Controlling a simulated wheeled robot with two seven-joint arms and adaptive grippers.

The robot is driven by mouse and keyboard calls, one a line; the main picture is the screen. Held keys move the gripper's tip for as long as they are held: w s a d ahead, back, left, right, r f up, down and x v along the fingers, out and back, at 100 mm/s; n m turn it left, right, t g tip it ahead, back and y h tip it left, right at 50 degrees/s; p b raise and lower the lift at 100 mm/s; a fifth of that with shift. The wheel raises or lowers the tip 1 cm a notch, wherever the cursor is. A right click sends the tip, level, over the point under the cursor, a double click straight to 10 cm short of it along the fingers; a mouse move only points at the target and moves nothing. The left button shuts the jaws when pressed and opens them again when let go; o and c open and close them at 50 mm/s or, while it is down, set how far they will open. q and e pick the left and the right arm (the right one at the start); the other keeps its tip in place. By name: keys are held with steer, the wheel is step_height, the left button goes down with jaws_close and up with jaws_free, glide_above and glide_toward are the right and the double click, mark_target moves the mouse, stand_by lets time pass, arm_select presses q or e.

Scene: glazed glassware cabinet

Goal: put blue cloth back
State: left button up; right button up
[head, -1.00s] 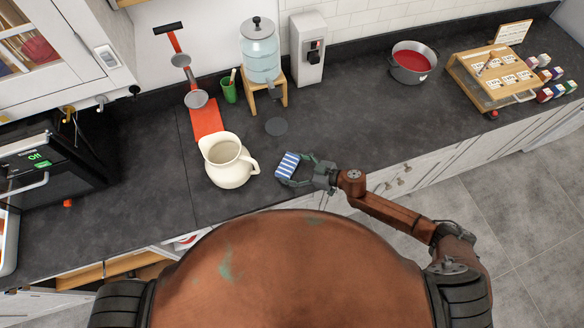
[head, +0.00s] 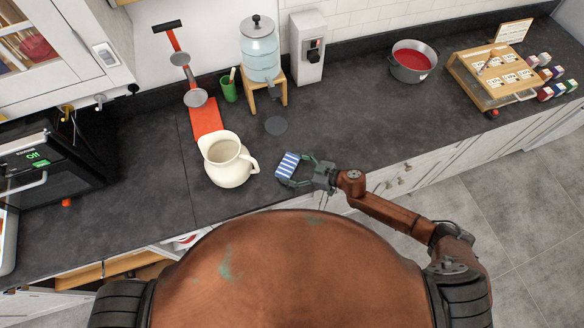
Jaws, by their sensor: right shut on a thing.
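The blue cloth (head: 288,165), with blue and white stripes, is in my right gripper (head: 291,173) near the front edge of the counter. The gripper's dark fingers reach around it from the right and are shut on it. The cloth is at or just above the counter top; I cannot tell whether it touches. My left gripper is not in view.
A cream jug (head: 228,160) stands just left of the cloth. The counter right of the disc (head: 345,115) is clear.

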steer(key=shift+d+f, duration=0.1)
steer(key=shift+f, duration=0.25)
